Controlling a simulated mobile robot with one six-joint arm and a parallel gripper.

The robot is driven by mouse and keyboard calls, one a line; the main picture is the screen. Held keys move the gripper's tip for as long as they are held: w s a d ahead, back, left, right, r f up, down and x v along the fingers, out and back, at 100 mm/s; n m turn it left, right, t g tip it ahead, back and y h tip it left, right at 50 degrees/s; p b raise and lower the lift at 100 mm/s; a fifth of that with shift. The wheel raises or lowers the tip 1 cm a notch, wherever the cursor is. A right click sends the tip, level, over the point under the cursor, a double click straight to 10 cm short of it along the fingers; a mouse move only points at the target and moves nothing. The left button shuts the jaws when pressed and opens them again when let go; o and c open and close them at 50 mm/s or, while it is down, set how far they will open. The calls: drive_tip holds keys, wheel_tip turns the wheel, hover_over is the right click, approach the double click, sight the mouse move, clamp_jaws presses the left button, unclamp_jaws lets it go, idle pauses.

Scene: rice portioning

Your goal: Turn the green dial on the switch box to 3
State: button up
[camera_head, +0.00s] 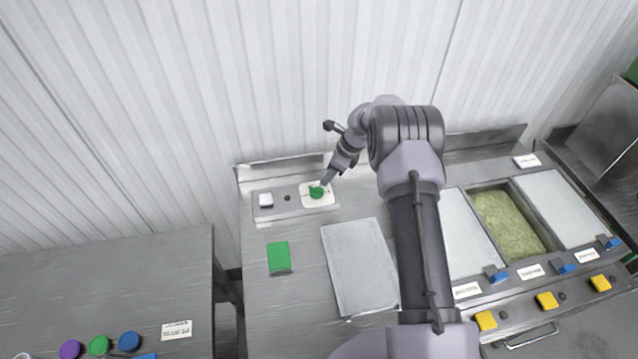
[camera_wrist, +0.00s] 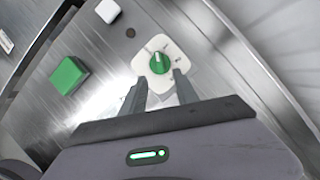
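The green dial (camera_head: 316,191) sits on a white square plate (camera_head: 308,200) on the switch box panel at the back of the counter. In the wrist view the dial (camera_wrist: 159,63) is round with a pale pointer line, and small marks on the plate (camera_wrist: 147,52) around it are too small to read. My gripper (camera_head: 327,181) is close to the dial on its right side. In the wrist view my gripper (camera_wrist: 157,82) has its two fingers apart, with the dial just beyond the tips and nothing held between them.
A white switch (camera_head: 265,200) and a small dark knob (camera_head: 287,198) are left of the dial. A green block (camera_head: 279,257) and a grey flat lid (camera_head: 360,266) lie in front. A rice bin (camera_head: 508,224) is at the right. A low metal wall (camera_head: 285,166) stands behind the panel.

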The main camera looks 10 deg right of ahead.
sight(318, 188)
drive_tip(key=x, duration=0.7)
drive_tip(key=shift+s+a, duration=0.1)
drive_tip(key=shift+w+a+f, duration=0.1)
drive_tip(key=shift+w+f, duration=0.15)
drive_tip(key=shift+f, duration=0.1)
drive_tip(key=shift+s+r, duration=0.1)
clamp_jaws()
